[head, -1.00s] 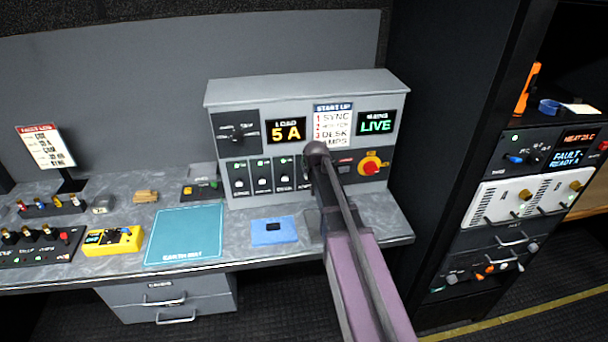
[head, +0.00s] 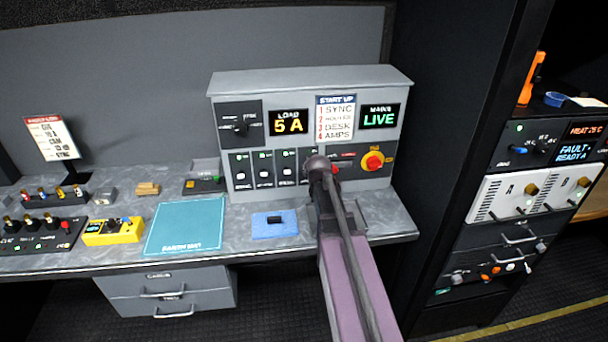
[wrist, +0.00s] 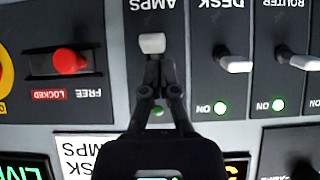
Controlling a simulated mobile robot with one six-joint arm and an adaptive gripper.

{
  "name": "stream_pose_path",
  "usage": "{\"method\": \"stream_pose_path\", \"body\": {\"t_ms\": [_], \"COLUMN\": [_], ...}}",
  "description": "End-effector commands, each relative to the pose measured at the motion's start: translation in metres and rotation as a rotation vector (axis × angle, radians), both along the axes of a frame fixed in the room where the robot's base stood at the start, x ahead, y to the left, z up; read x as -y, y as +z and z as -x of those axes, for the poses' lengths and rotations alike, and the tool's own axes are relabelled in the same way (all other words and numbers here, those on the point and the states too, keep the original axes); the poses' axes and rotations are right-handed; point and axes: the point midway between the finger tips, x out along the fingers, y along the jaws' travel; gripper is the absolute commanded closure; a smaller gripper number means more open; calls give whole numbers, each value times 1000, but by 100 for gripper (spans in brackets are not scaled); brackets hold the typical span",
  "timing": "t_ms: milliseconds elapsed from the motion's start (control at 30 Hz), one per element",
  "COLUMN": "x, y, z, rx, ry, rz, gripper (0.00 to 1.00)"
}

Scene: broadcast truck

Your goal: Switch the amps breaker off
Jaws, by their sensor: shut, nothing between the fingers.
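The amps breaker's white lever (wrist: 152,43) shows upside down in the wrist view, under the AMPS label. It sits closer to its label than the desk breaker lever (wrist: 235,64) and router lever (wrist: 300,62) do to theirs. My gripper (wrist: 155,62) is shut and empty, its fingertips right at the amps lever; I cannot tell whether they touch. A dim greenish spot shows between the fingers; the amps lamp is partly hidden. In the head view my gripper (head: 318,165) covers the amps breaker on the grey power panel (head: 225,105).
A red slider (wrist: 70,62) marked FREE and LOCKED sits beside the amps breaker. A red and yellow rotary switch (head: 373,161) is right of it. A blue pad (head: 262,231) lies below on the desk.

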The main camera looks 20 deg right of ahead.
Motion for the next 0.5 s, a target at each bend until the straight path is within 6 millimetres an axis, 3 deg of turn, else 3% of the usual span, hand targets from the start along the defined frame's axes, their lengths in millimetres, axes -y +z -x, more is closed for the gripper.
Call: {"method": "stream_pose_path", "body": {"t_ms": [500], "x": [20], "y": [12], "z": [5], "rx": [-2], "ry": [-24], "rz": [0], "gripper": [100]}}
